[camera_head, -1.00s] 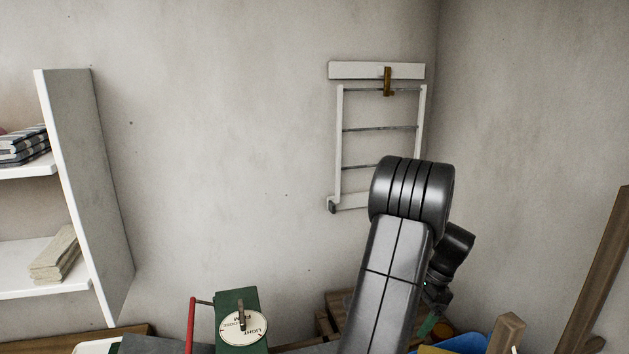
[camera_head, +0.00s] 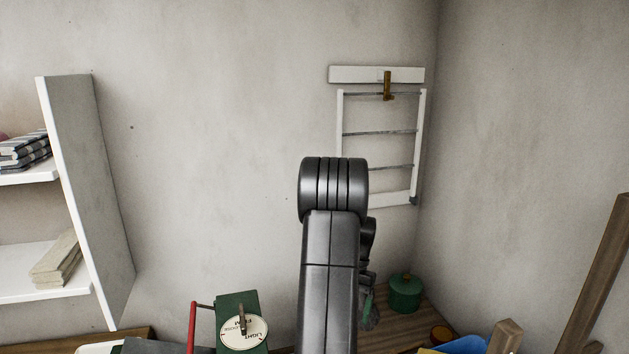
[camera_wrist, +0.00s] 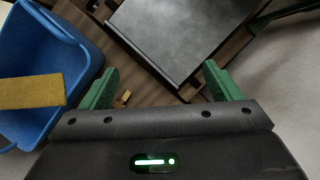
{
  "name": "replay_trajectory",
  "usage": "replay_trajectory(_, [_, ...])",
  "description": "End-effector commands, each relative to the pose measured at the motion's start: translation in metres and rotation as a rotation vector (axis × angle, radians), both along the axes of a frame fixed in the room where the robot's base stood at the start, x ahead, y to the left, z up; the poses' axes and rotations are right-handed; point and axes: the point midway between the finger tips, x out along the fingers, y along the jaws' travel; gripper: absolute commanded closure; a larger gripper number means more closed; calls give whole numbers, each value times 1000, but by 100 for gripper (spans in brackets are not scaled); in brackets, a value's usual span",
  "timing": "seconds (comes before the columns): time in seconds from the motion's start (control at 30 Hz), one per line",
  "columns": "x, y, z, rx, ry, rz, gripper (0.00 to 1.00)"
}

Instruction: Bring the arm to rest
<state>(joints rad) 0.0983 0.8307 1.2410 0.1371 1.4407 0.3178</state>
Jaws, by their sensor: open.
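My arm rises in the middle of the head view, with its dark elbow in front of the wall. My gripper (camera_wrist: 160,88) shows in the wrist view with its two green fingers wide apart. Nothing is between the fingers. Beyond them lie a wooden slatted surface and a dark grey slab (camera_wrist: 180,35). In the head view the gripper is mostly hidden behind my arm; only a bit of green shows low beside it.
A blue tub (camera_wrist: 38,70) with a yellow block (camera_wrist: 32,92) is left in the wrist view. In the head view stand a green dial box (camera_head: 238,302), a green lidded pot (camera_head: 405,293), a wall rack (camera_head: 378,133) and a white shelf (camera_head: 85,190).

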Motion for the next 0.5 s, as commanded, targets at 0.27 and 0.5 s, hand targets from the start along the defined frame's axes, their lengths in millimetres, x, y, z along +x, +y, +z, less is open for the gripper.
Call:
replay_trajectory(0.27, [3, 47, 0, -1, 1, 245, 15])
replay_trajectory(0.5, [2, 73, 0, -1, 1, 388, 15])
